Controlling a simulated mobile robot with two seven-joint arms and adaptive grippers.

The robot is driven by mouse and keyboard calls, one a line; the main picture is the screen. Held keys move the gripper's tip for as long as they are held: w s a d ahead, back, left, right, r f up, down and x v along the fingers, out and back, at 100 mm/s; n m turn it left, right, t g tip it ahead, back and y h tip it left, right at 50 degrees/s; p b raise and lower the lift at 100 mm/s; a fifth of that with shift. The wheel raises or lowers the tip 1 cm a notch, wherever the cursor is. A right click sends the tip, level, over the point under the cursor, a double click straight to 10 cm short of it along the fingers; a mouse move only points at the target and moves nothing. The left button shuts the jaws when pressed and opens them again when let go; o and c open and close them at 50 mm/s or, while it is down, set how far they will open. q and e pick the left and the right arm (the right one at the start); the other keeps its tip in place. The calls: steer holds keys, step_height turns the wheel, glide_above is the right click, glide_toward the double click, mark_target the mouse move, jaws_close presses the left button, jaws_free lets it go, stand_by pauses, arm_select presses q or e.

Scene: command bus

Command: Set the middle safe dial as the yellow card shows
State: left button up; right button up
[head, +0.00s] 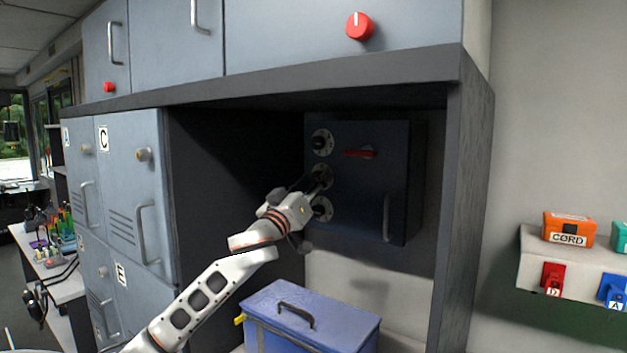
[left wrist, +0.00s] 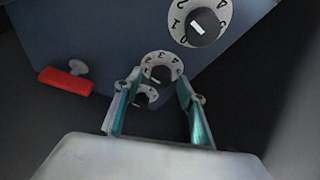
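The dark blue safe (head: 362,190) sits in the recess and has three numbered dials in a column on its left side. The top dial (head: 321,142) and bottom dial (head: 322,209) show; the middle dial (head: 322,176) is partly behind my left gripper (head: 316,187). In the left wrist view, which looks upside down, the middle dial (left wrist: 161,71) lies between the spread fingertips of my left gripper (left wrist: 160,84). The fingers are open; I cannot tell whether they touch it. The bottom dial (left wrist: 200,22) is nearest, the top dial (left wrist: 145,97) beyond. I see no yellow card. My right gripper is out of view.
A red handle (head: 361,153) and a vertical grey handle (head: 387,218) stick out of the safe's front. A blue box (head: 335,329) with a dark handle stands below. The recess's right post (head: 468,200) and top edge (head: 290,81) bound the space.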

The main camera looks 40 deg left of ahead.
arm_select(q)
steer(key=shift+c, duration=0.5)
steer(key=c, duration=1)
